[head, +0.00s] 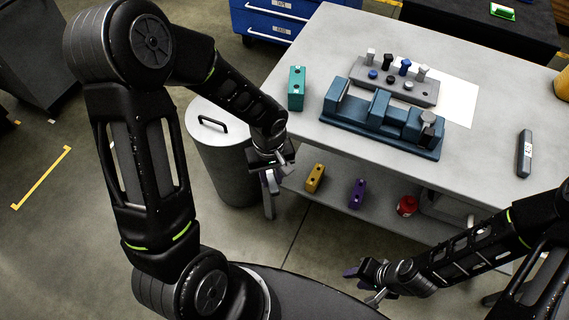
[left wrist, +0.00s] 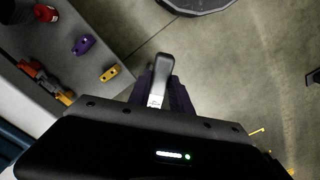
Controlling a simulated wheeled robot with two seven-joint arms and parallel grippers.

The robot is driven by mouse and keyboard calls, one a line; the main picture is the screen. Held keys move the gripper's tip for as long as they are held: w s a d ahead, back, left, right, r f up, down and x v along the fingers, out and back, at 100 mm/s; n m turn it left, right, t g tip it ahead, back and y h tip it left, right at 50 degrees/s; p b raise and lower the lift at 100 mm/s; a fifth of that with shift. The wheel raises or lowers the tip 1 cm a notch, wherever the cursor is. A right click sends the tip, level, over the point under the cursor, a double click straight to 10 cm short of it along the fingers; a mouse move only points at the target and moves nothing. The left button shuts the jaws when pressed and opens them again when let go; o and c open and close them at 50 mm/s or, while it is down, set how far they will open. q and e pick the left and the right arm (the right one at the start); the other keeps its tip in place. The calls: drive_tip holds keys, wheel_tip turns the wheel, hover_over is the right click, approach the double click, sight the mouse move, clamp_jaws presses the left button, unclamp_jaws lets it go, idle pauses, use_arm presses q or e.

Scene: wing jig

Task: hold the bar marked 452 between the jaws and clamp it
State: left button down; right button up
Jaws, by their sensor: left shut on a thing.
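My left gripper (head: 271,176) is beside the front left edge of the table. It is shut on a grey bar (head: 269,203) that hangs below it; the bar (left wrist: 162,75) also shows in the left wrist view, with a white label too small to read. A blue vise (head: 345,119) with upright jaw blocks stands on the table, right of the left gripper. Nothing is visible between its jaws. Another dark grey bar (head: 525,150) with a pale label lies at the table's right; its marking is unreadable. My right gripper (head: 366,283) is open and empty in front of the table.
A grey rack (head: 425,96) with several pegs stands behind the vise, near a white sheet (head: 458,98). A teal block (head: 296,88) stands left of the vise. Yellow (head: 315,178) and purple (head: 357,193) blocks and a red can (head: 407,205) are on the lower shelf. A grey bin (head: 222,160) stands left.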

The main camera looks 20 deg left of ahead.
use_arm(q)
drive_tip(key=r+n, duration=0.2)
drive_tip(key=s+d+r+n, duration=0.1)
drive_tip(key=n, duration=0.1)
drive_tip(key=shift+r, duration=0.15)
drive_tip(key=w+d+r+m, duration=0.5)
drive_tip(key=w+r+m, duration=0.1)
drive_tip(key=w+r, duration=0.3)
drive_tip(key=w+d+r+m, duration=0.6)
drive_tip(key=w+r, duration=0.4)
drive_tip(key=w, duration=0.1)
drive_tip(key=shift+d, duration=0.25)
drive_tip(key=shift+w+f, duration=0.1)
wheel_tip(320, 180, down, 9)
use_arm(e)
drive_tip(key=shift+o, duration=0.4)
